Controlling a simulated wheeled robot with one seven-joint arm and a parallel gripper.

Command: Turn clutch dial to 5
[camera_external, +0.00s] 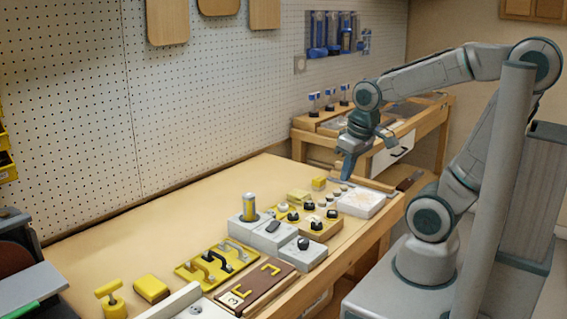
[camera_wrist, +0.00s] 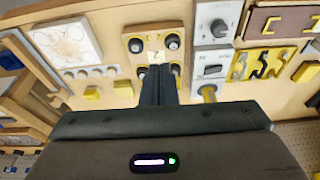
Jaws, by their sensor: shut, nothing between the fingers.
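My gripper (camera_external: 347,180) is shut and empty, pointing down above the far right part of the bench. In the wrist view its fingers (camera_wrist: 158,82) reach over the near edge of a wooden board (camera_wrist: 136,60) with several black knobs and small printed marks. This knob board (camera_external: 324,231) also shows in the external view. A grey box with a dark dial (camera_wrist: 217,28) stands beside it; the dial (camera_external: 304,243) shows at the front of the bench in the external view. Which one is the clutch dial, and its setting, I cannot tell. The fingers partly hide the lower knobs.
A white plate (camera_external: 375,205) lies right of the knob board. Grey boxes, one with a yellow cylinder (camera_external: 249,207), stand left of it. A yellow board with handles (camera_external: 234,256) and a brown panel (camera_external: 254,293) lie farther left. The bench's back left area is clear.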

